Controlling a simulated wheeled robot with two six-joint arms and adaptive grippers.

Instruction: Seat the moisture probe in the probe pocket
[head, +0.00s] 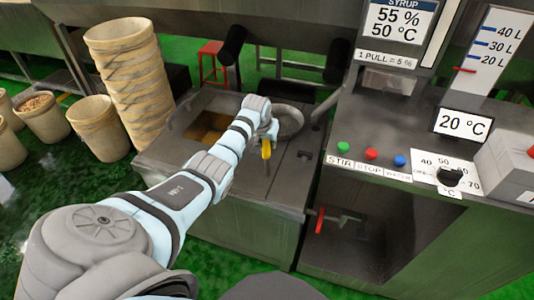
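My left arm reaches from the lower left to the metal tank unit in the middle of the head view. My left gripper (268,136) is above the unit's top, beside a round grey ring. A yellow-handled piece with a thin dark stem pointing down, which looks like the moisture probe (266,149), is at the gripper's fingertips. The gripper seems shut on it, though the fingers are small and partly hidden. I cannot tell whether the stem touches the top. The probe pocket cannot be made out clearly. My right gripper is not in view.
The tank unit (270,195) has an open bay with amber contents (206,128) left of the arm. A control console (425,195) with buttons, a dial and a red-handled lever (320,221) stands right. Stacked baskets (130,80) stand left, and a red stool (211,60) behind.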

